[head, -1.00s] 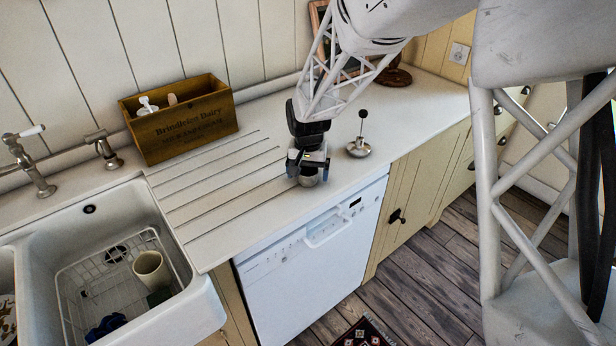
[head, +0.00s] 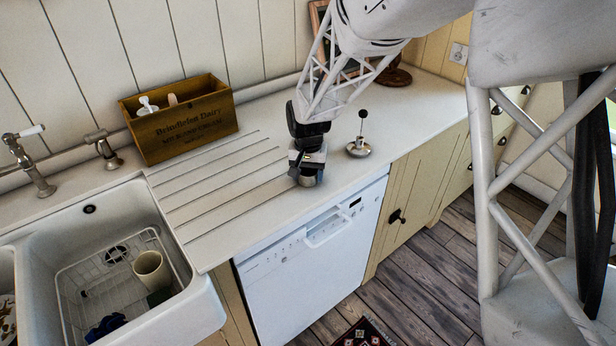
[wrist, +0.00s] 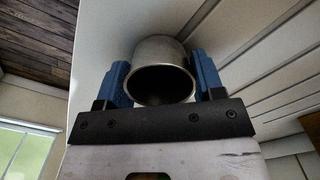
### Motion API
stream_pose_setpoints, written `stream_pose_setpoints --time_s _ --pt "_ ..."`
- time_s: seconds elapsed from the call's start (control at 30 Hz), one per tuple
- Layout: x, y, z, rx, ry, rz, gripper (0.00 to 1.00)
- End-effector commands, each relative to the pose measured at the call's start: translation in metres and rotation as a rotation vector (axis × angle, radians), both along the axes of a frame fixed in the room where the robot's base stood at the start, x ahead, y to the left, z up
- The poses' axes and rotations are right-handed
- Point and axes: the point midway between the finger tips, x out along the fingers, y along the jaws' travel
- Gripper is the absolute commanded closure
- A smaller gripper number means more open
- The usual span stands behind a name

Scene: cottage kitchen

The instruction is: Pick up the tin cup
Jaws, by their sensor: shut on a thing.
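The tin cup (wrist: 162,52) is a small grey metal cup, its dark open mouth facing the wrist camera. My gripper (wrist: 160,82) has its two blue fingers on either side of the cup and is shut on it. In the head view my gripper (head: 307,178) points down over the countertop, and the cup (head: 307,181) shows only in part beneath it. The cup is at the counter surface; I cannot tell whether it is resting on it or just above.
A metal stand with a black knob (head: 359,148) is close to the right of my gripper. A wooden box (head: 185,125) stands at the back left. The sink (head: 215,318) with a rack and a cream cup (head: 151,268) is at the left. The counter's front edge is near.

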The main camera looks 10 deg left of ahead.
Motion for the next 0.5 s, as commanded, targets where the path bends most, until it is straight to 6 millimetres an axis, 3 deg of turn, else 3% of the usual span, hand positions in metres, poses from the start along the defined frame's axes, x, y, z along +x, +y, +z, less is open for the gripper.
stream_pose_setpoints --time_s 0.5 --pt "0.0 0.0 0.012 0.0 -0.001 0.0 0.61"
